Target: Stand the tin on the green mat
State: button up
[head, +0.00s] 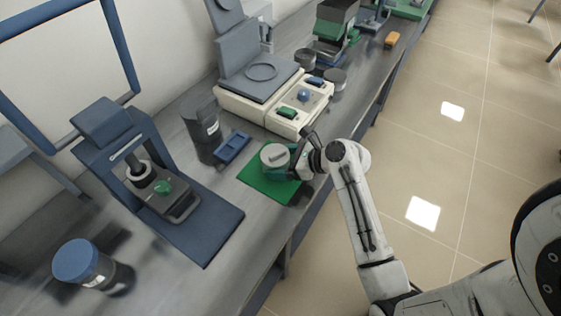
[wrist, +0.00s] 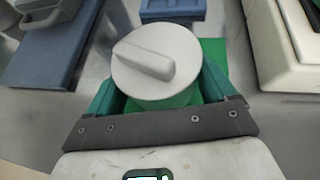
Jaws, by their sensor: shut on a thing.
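The tin (head: 275,156) is light grey and round, with a raised bar across its lid. The tin also shows in the wrist view (wrist: 150,60), upright between the green fingers of my gripper (wrist: 160,98). My gripper (head: 290,160) is shut on the tin from the right side in the head view. The green mat (head: 268,188) lies flat on the bench, and the tin is over it. Part of the mat shows behind the tin in the wrist view (wrist: 213,52). I cannot tell whether the tin's base touches the mat; its lower part is hidden.
A blue tray (head: 232,147) lies just left of the mat, with a dark grey canister (head: 203,130) behind it. A cream instrument with green and blue knobs (head: 300,105) stands behind. A blue press-like device (head: 165,190) stands left. The bench's front edge is close to the mat.

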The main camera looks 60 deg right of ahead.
jog(key=shift+f, duration=0.15)
jog(key=o, duration=1)
jog(key=v, duration=1.2)
